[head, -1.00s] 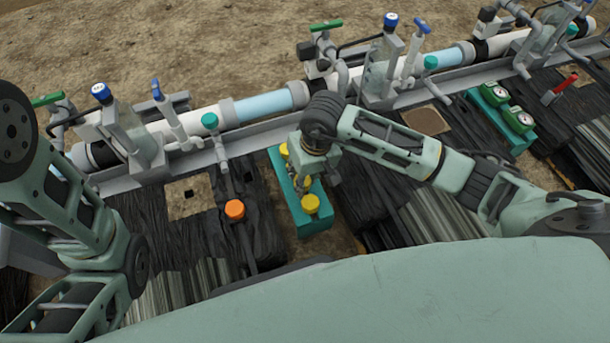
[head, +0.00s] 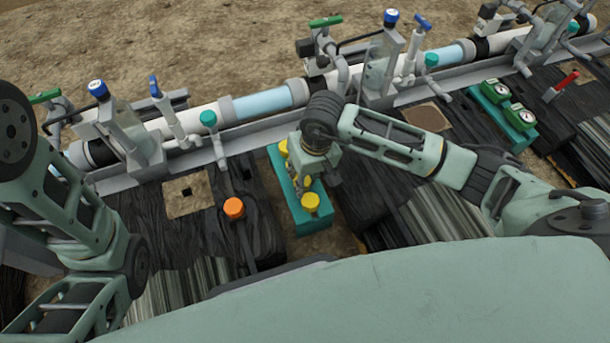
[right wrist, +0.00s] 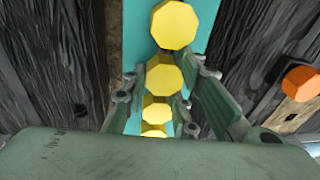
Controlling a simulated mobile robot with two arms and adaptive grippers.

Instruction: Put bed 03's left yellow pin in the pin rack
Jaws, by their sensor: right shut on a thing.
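The teal pin rack (head: 313,225) lies on the ground between the dark beds, and it also shows in the right wrist view (right wrist: 135,18). Several yellow pins stand in a row along it. One yellow pin (head: 310,202) is at its near end and another (head: 283,148) shows near its far end. My right gripper (right wrist: 172,72) is over the rack, shut on a yellow pin (right wrist: 160,76) in the middle of the row. Whether that pin's lower end is seated in the rack is hidden. My left arm is at the left edge; its gripper is out of view.
An orange pin (head: 233,208) stands on the dark bed left of the rack. Behind runs a pipe (head: 262,102) with blue-capped bottles and valves. A teal block with two gauges (head: 503,106) and a red-handled part (head: 562,84) are at the right.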

